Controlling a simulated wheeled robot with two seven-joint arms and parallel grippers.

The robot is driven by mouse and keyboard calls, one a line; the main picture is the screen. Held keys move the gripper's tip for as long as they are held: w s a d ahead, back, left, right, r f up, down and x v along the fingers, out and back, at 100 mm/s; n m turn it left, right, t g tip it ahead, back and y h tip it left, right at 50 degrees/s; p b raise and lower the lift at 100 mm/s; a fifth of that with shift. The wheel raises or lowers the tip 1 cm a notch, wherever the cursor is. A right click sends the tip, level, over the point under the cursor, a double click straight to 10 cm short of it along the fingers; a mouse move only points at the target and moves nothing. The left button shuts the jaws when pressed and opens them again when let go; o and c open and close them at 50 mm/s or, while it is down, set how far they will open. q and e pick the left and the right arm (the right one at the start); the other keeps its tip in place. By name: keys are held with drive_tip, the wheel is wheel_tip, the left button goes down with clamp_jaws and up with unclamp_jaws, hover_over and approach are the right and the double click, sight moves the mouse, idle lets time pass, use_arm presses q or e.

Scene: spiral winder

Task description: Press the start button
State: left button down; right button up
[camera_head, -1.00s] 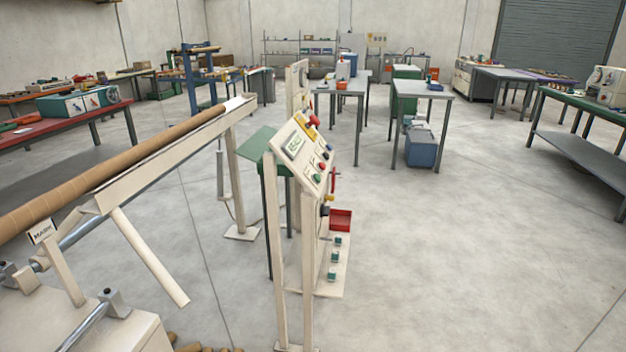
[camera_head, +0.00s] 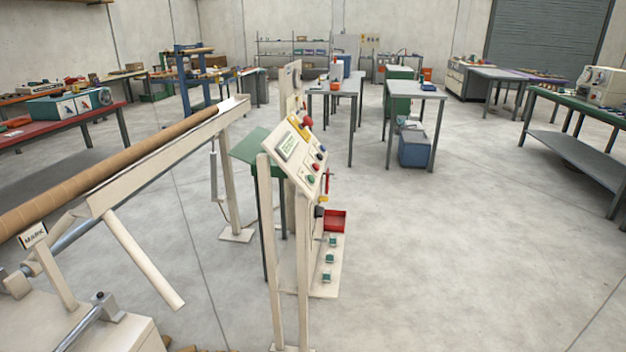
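A slanted cream control panel (camera_head: 296,157) stands on posts near the middle of the head view. It carries a small display (camera_head: 289,147), a red mushroom-shaped button (camera_head: 307,122) on a yellow part at the top, and several small coloured buttons. A green button (camera_head: 311,180) sits at the panel's lower edge, with red and blue ones above it. Labels are too small to read, so I cannot tell which is the start button. Neither of my grippers is in view.
The winder with a long brown tube (camera_head: 110,178) fills the left side. Grey tables (camera_head: 415,90) stand further back. The concrete floor (camera_head: 450,260) right of the panel is clear.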

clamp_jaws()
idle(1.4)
